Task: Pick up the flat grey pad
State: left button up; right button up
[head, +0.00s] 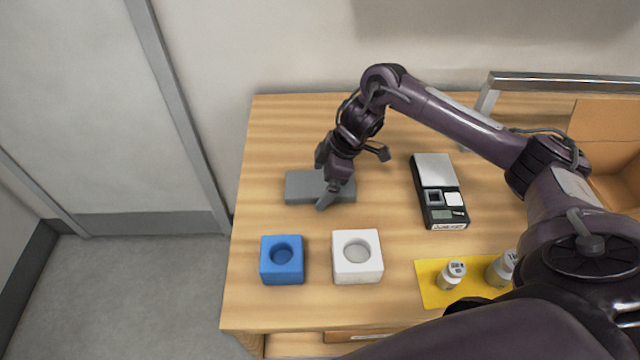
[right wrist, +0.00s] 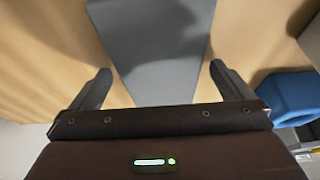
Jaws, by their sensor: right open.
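The flat grey pad (head: 303,187) lies on the wooden table toward its back left. In the right wrist view the grey pad (right wrist: 155,45) lies between and beyond the two fingers. My right gripper (head: 332,188) is over the pad, pointing down, and hides part of it in the head view. In the right wrist view my right gripper (right wrist: 160,85) is open, with one finger on each side of the pad. I cannot tell the exact height of the fingertips. My left gripper is not in view.
A blue block (head: 282,270) and a white block (head: 358,268), each with a round recess, stand in front of the pad. A scale (head: 438,190) is to its right. A yellow mat (head: 430,293) holds small bottles (head: 452,275). A cardboard box (head: 600,135) is at the right.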

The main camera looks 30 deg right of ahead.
jog(key=c, duration=1)
jog(key=shift+r, duration=0.15)
